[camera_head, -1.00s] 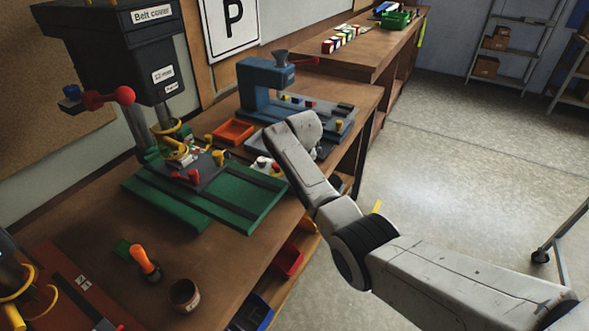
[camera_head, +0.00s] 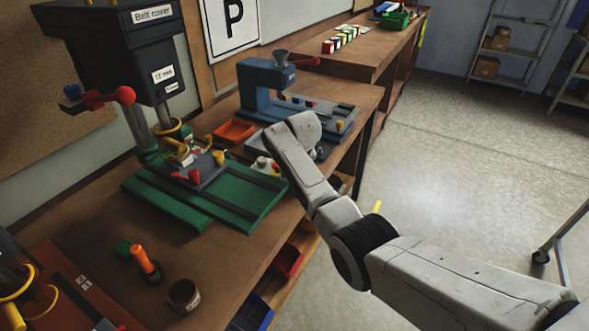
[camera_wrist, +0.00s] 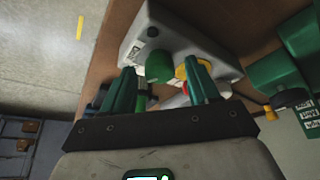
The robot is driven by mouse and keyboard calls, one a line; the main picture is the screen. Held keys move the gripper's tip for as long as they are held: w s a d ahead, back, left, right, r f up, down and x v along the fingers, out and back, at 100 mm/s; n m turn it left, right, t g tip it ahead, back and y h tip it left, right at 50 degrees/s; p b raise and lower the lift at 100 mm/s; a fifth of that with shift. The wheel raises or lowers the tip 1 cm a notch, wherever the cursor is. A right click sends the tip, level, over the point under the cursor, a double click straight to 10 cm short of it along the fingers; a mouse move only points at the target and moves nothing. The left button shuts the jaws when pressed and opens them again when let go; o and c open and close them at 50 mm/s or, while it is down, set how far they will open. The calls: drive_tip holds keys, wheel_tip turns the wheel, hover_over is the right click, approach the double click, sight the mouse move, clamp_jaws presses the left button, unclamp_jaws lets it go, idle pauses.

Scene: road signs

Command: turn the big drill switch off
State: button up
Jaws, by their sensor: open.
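The big drill (camera_head: 125,50), a tall press with a black head marked "Belt cover" and a green base, stands at the left of the bench in the head view. A pale grey switch box (camera_head: 262,167) sits at the right of its base, partly hidden by my arm. In the wrist view the grey box (camera_wrist: 195,35) is close ahead, with a white label, a green button (camera_wrist: 159,67) and yellow and red parts. My gripper (camera_wrist: 161,66) is open, its two green fingers apart on either side of the green button. Whether they touch the box cannot be told.
A blue press (camera_head: 268,85) and an orange tray (camera_head: 233,131) stand beyond the big drill. A screwdriver (camera_head: 145,262) and a brown cup (camera_head: 184,295) are on the near bench. The floor (camera_head: 450,150) at the right is open.

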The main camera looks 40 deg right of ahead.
drive_tip(key=shift+r, duration=0.1)
drive_tip(key=b+v, duration=0.1)
drive_tip(key=v, duration=0.9)
drive_tip(key=shift+r, duration=0.3)
drive_tip(key=shift+s, duration=0.1)
